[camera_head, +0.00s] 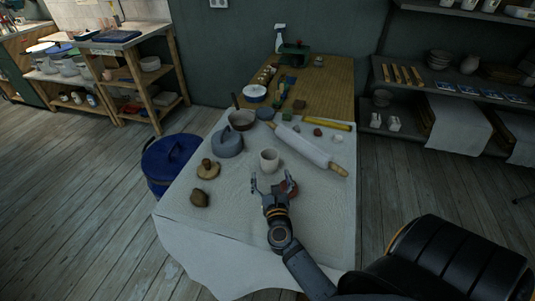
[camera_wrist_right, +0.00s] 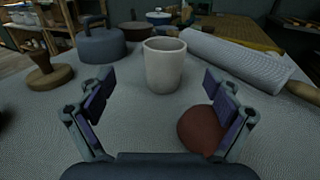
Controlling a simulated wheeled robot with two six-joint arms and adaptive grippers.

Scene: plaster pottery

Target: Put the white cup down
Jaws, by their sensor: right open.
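The white cup (camera_head: 269,160) stands upright on the cloth-covered table (camera_head: 235,210). My right gripper (camera_head: 270,180) is open and empty just in front of the cup, on its near side. In the right wrist view the cup (camera_wrist_right: 165,65) is beyond the two spread fingertips (camera_wrist_right: 155,85) and apart from them. A reddish-brown ball-like lump (camera_wrist_right: 201,130) lies by the right finger; I cannot tell whether they touch. My left gripper is not in view.
A rolling pin wrapped in pale cloth (camera_head: 300,146) lies behind and right of the cup. A grey-blue lidded pot (camera_head: 228,142), a wooden stamp (camera_head: 208,169) and a brown lump (camera_head: 200,198) are to the left. The table's front is clear.

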